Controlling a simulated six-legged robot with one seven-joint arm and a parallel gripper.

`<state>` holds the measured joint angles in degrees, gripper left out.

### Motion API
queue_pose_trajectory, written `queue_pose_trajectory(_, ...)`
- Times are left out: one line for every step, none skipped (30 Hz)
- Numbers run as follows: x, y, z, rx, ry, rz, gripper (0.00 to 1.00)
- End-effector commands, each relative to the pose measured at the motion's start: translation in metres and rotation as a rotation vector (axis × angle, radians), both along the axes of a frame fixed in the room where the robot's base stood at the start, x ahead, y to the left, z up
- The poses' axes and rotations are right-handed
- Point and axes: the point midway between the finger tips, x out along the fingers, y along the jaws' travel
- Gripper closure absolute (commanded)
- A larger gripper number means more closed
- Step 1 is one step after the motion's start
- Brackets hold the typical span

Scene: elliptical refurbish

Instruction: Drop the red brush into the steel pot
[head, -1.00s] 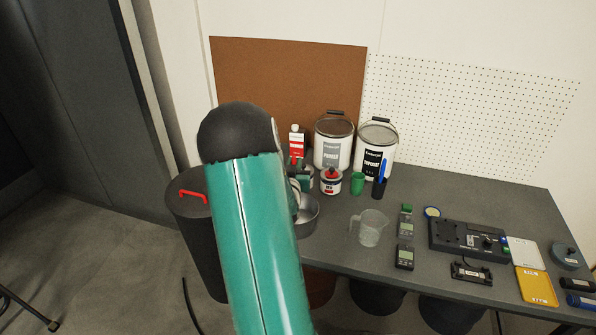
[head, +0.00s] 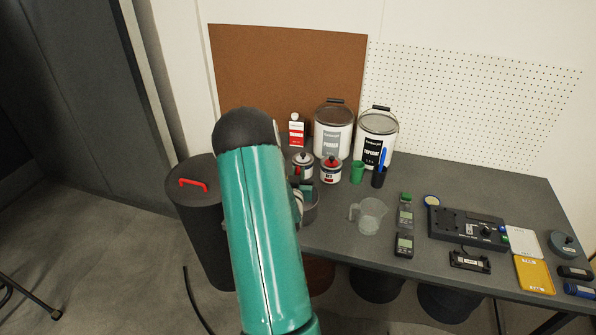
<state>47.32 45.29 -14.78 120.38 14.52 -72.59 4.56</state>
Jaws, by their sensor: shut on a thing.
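The steel pot (head: 311,211) is a round grey metal vessel at the left end of the table, its left side hidden behind my teal arm. Only a small part of my gripper (head: 299,188) shows past the arm's right edge, over or just behind the pot's rim. I cannot tell its exact height. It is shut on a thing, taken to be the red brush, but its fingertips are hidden. The brush itself cannot be made out; the arm covers that spot.
Small tins (head: 331,173), a green cup (head: 357,172) and large paint cans (head: 376,138) stand behind the pot. A clear measuring jug (head: 369,216) is to its right. A dark bin (head: 190,218) with a red handle stands left of the table.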

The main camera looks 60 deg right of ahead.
Motion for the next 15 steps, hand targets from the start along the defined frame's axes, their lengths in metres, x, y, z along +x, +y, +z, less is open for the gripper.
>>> queue_pose_trajectory(-0.0001,-0.0001,0.0002,0.0,0.0,0.0,1.0)
queue_pose_trajectory(-0.0001,-0.0001,0.0003,0.0,0.0,0.0,1.0)
queue_pose_trajectory(-0.0001,-0.0001,0.0003,0.0,0.0,0.0,1.0)
queue_pose_trajectory(-0.0001,-0.0001,0.0004,0.0,0.0,0.0,0.83)
queue_pose_trajectory(-0.0001,-0.0001,0.0004,0.0,0.0,0.0,0.77)
queue_pose_trajectory(0.0,-0.0001,0.0004,0.0,0.0,0.0,0.69)
queue_pose_trajectory(-0.0001,-0.0001,0.0004,0.0,0.0,0.0,0.64)
queue_pose_trajectory(-0.0001,-0.0001,0.0004,0.0,0.0,0.0,0.6)
queue_pose_trajectory(-0.0001,-0.0001,0.0004,0.0,0.0,0.0,0.6)
queue_pose_trajectory(-0.0001,-0.0001,0.0004,0.0,0.0,0.0,0.6)
queue_pose_trajectory(-0.0001,-0.0001,0.0004,0.0,0.0,0.0,0.6)
queue_pose_trajectory(0.0,-0.0001,0.0005,0.0,0.0,0.0,0.6)
queue_pose_trajectory(-0.0001,-0.0001,0.0004,0.0,0.0,0.0,0.6)
queue_pose_trajectory(-0.0001,-0.0001,0.0004,0.0,0.0,0.0,0.6)
queue_pose_trajectory(0.0,0.0001,0.0003,0.0,0.0,0.0,0.6)
